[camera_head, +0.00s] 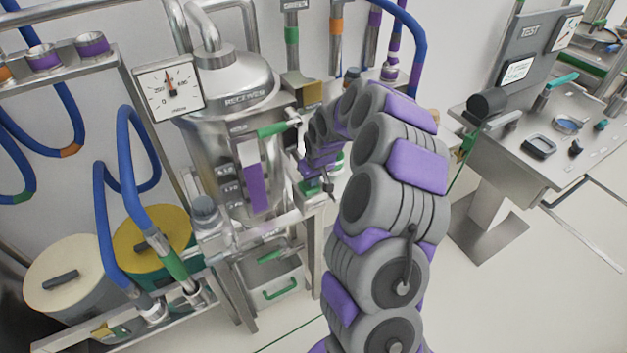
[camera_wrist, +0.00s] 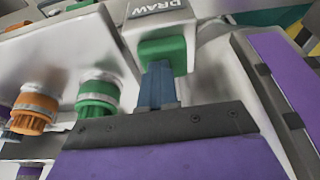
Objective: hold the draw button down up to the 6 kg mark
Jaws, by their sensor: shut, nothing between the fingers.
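The draw button (camera_wrist: 163,52) is a green block under a dark DRAW label (camera_wrist: 157,8) in the wrist view. My gripper (camera_wrist: 160,72) is shut and empty, its blue-grey fingertips at the button's lower edge. They appear to touch it, but I cannot tell how far it is pressed. In the head view my arm hides most of this spot. The receiver (camera_head: 232,90) is a steel vessel with an upright sight glass (camera_head: 255,178) on its front. The glass is purple below and pale above. Small plates beside it are too blurred to read as a 6 kg mark.
Orange (camera_wrist: 36,110) and green (camera_wrist: 97,95) knobs sit left of the button. Blue hoses and two lidded drums (camera_head: 75,275) are at left. A bench (camera_head: 570,130) stands at right, with open floor before it.

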